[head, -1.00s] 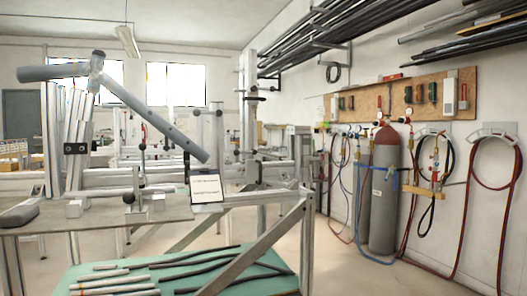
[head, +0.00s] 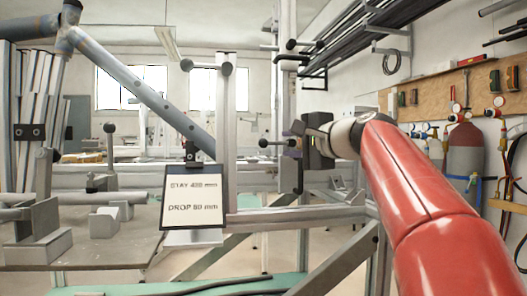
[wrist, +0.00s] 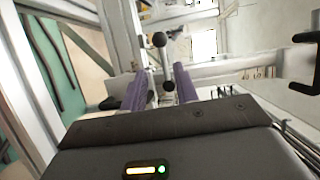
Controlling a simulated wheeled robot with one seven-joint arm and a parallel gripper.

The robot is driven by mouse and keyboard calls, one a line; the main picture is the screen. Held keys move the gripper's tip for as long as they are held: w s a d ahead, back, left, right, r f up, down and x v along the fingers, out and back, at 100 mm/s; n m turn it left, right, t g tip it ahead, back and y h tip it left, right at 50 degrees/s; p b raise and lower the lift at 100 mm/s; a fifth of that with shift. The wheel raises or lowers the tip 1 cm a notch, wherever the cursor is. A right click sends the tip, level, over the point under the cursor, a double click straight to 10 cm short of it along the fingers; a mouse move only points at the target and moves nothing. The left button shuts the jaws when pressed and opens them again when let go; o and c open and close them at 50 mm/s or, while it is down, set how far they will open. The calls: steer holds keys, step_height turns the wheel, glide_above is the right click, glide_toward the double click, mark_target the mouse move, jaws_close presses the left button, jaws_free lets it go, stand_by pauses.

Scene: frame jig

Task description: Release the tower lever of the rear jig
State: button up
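A lever with black ball knobs (head: 264,143) stands out from the tower post at mid-height in the head view, just left of my gripper (head: 300,150). In the wrist view my gripper (wrist: 160,70) is open, with its two purple fingers apart. A lever with two black knobs (wrist: 159,39) shows in the gap between the fingers there, its lower knob low in the gap. I cannot tell whether the fingers reach around it or stop short. No contact shows. My gripper's dark body hides part of the tower in the head view.
Another black-knobbed lever (head: 305,45) sits higher on the tower. A nearer post (head: 227,110) carries a crossbar with knobs. A sign reading STAY and DROP (head: 193,200) hangs in front. A grey tube frame (head: 140,88) slants at left. Gas cylinders (head: 464,150) stand at right.

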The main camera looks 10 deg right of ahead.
mark_target(274, 144)
steer(key=x, duration=0.5)
steer(key=p+x, duration=0.1)
steer(key=x, duration=0.1)
steer(key=shift+w+a+r, duration=0.15)
steer(key=shift+w+r, duration=0.05)
steer(key=shift+w, duration=0.15)
steer(key=shift+c, duration=0.3)
jaws_close()
